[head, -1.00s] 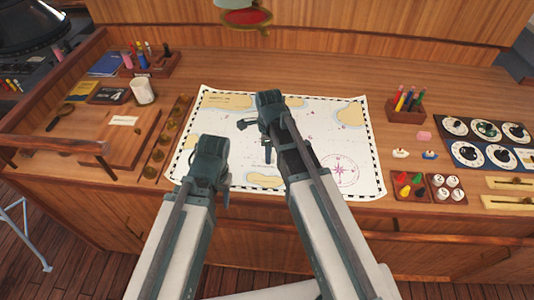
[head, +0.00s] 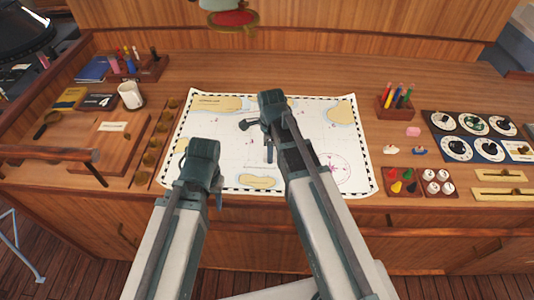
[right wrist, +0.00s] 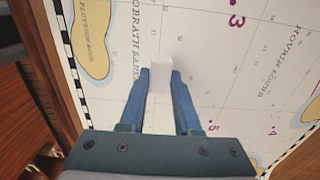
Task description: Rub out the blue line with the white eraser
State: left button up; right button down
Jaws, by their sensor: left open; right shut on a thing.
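The white eraser (right wrist: 159,75) is between the two fingers of my right gripper (right wrist: 160,95), over the chart. Whether it touches the paper I cannot tell. In the head view, my right gripper (head: 262,140) is above the middle of the chart (head: 215,170) and the eraser is hidden by it. My left gripper (head: 205,182) is open near the chart's lower left part. No blue line can be made out in either view; my arms cover part of the chart.
A pink block (head: 413,131), a pen holder (head: 394,108) and a dial panel (head: 440,130) stand right of the chart. A white mug (head: 131,96), a wooden board (head: 108,145) and a row of brass pieces (head: 155,143) are on the left. The desk behind the chart is clear.

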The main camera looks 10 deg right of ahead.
jog(key=shift+d, duration=0.65)
notch_tip(320, 180, up, 6)
jog(key=p, duration=0.6)
dwell(0.5)
